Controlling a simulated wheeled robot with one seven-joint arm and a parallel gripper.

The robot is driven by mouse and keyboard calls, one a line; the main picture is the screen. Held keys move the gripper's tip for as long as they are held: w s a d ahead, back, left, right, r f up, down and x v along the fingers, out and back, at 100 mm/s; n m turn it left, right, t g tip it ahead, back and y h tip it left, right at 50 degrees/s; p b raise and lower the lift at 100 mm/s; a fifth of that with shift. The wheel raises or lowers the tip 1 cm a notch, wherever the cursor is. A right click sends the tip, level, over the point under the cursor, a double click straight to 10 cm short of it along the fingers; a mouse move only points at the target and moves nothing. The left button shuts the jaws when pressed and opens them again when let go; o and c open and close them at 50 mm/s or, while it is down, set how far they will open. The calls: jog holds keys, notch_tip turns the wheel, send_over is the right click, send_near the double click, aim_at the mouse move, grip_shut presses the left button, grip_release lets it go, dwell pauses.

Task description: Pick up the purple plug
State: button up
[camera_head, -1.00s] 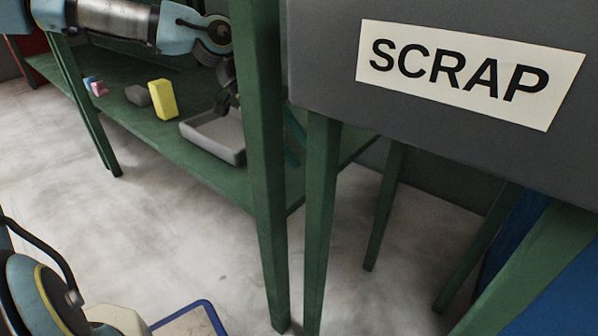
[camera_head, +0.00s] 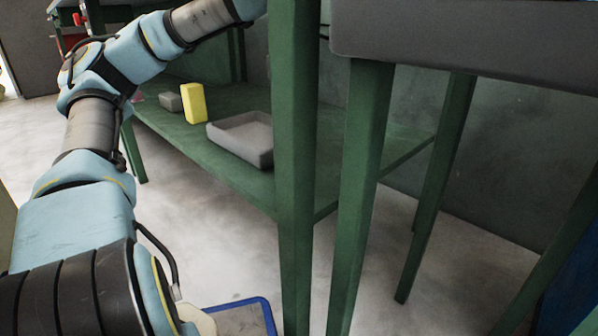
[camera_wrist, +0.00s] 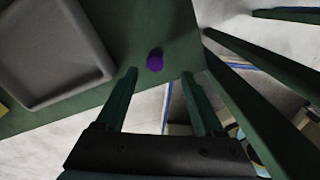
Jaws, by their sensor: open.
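The purple plug (camera_wrist: 155,60) shows in the wrist view as a small rounded purple piece. It is on the green shelf (camera_wrist: 150,25), beside the grey tray and near the shelf's edge. I cannot make it out in the head view. My gripper (camera_wrist: 159,74) is open, with its two fingers apart and nothing between them. In the wrist view the plug appears just beyond the fingertips, roughly midway between them. I cannot tell how far above the shelf the fingertips are. My gripper is out of the head view.
A grey tray (camera_head: 243,140) sits on the lower shelf, with a yellow block (camera_head: 193,103) and a grey block (camera_head: 170,102) to its left. Green legs (camera_head: 297,170) and a grey bin (camera_head: 450,40) stand at the right. A blue-edged item (camera_head: 245,315) is on the floor.

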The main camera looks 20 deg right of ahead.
jog(key=f+b, duration=0.1)
jog(key=f, duration=0.1)
jog(key=f+b, duration=0.4)
jog(key=shift+w+f, duration=0.3)
jog(key=shift+w, duration=0.1)
jog(key=shift+r, duration=0.1)
jog(key=shift+c, duration=0.2)
grip_shut()
